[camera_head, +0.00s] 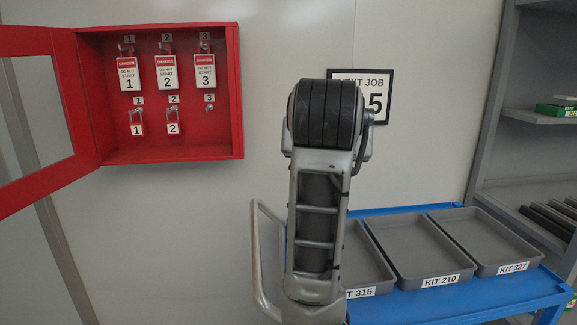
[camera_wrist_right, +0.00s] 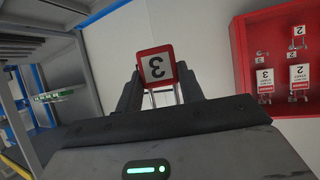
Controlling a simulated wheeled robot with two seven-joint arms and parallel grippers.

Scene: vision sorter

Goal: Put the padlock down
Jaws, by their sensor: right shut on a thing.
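My left gripper is in neither view.
An open red cabinet (camera_head: 240,100) on the wall holds tags 1, 2, 3 and padlocks 1 (camera_head: 137,128) and 2 (camera_head: 173,127); the lower hook 3 (camera_head: 210,107) is bare. Grey empty trays (camera_head: 435,281) stand on a blue cart (camera_head: 480,300). Grey shelving (camera_head: 490,100) stands right.

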